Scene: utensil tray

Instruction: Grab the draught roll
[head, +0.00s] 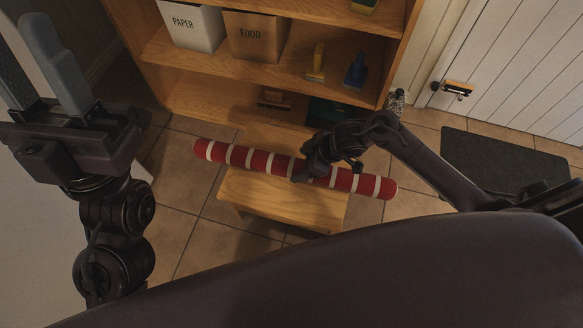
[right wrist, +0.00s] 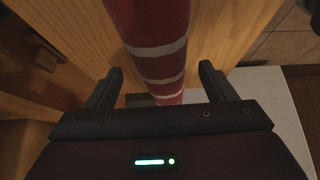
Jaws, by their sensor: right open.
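The draught roll (head: 235,155) is a long red cylinder with white bands. It lies across a low wooden bench (head: 290,200), both ends sticking out past it. My right gripper (head: 312,168) is over the roll, right of its middle, and hides part of it. In the right wrist view, the roll (right wrist: 152,35) passes between the two spread fingers of the gripper (right wrist: 160,82); I cannot tell whether they touch it. My left gripper (head: 22,48) is raised at the upper left, its fingers apart and empty, away from the roll.
A white door (head: 530,65) and dark mat (head: 500,160) are at the right. Tiled floor (head: 185,215) is clear left of the bench.

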